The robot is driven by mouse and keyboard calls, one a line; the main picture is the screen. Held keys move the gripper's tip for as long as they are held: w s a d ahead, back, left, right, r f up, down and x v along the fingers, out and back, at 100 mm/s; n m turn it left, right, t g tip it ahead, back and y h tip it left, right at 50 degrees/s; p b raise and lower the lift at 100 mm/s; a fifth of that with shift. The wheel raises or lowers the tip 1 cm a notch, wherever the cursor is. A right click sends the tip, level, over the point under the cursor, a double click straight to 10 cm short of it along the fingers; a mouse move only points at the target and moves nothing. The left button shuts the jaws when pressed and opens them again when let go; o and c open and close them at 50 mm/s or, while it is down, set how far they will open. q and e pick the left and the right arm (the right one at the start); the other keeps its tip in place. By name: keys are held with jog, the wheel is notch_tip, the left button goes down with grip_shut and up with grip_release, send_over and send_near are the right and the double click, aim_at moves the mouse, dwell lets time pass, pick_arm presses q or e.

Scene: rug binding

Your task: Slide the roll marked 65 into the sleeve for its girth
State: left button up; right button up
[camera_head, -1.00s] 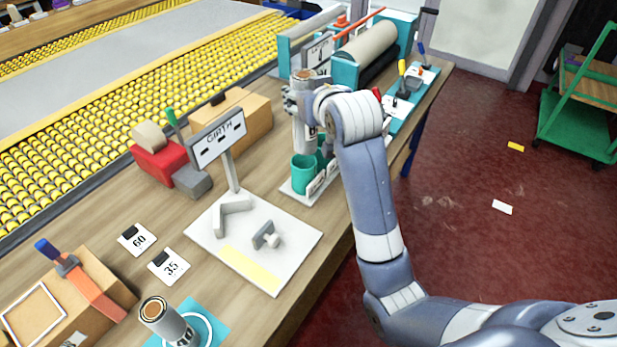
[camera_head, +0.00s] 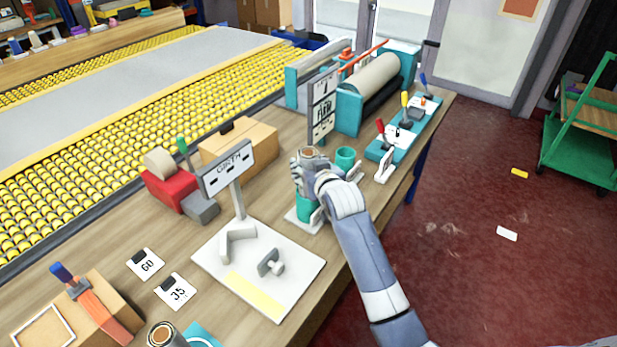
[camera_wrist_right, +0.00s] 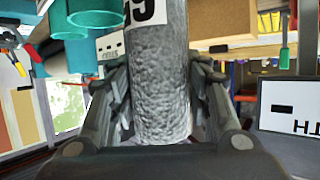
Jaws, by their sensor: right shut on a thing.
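My right gripper (camera_head: 308,176) is shut on an upright grey roll (camera_head: 308,153) with a brown core. In the right wrist view the roll (camera_wrist_right: 160,100) stands between both fingers, and its label is partly cut off and inverted. A teal sleeve (camera_head: 304,207) on a white base is just below the gripper. Another teal sleeve (camera_head: 346,157) stands behind it to the right. Teal sleeves (camera_wrist_right: 97,13) also show beside the roll in the wrist view. The gripper hides the roll's lower end, so I cannot tell whether it is inside a sleeve. My left gripper is out of view.
A GIRTH sign (camera_head: 227,168) stands on a white board (camera_head: 290,255) with grey gauge pieces. Cards marked 60 (camera_head: 146,264) and 35 (camera_head: 176,291) lie left of it. Another roll (camera_head: 162,336) is at the bottom edge. A tall sign (camera_head: 322,105) and tools stand behind the sleeves.

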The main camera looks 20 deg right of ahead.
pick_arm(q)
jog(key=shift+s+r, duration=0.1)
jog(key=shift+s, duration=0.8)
pick_arm(e)
notch_tip(320, 180, down, 4)
jog(key=shift+r, duration=0.15)
jog(key=o, duration=1.2)
jog(key=shift+f, duration=0.2)
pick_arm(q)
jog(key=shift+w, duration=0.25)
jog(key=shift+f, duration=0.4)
pick_arm(e)
jog(key=v, duration=1.2)
jog(key=shift+r, duration=0.2)
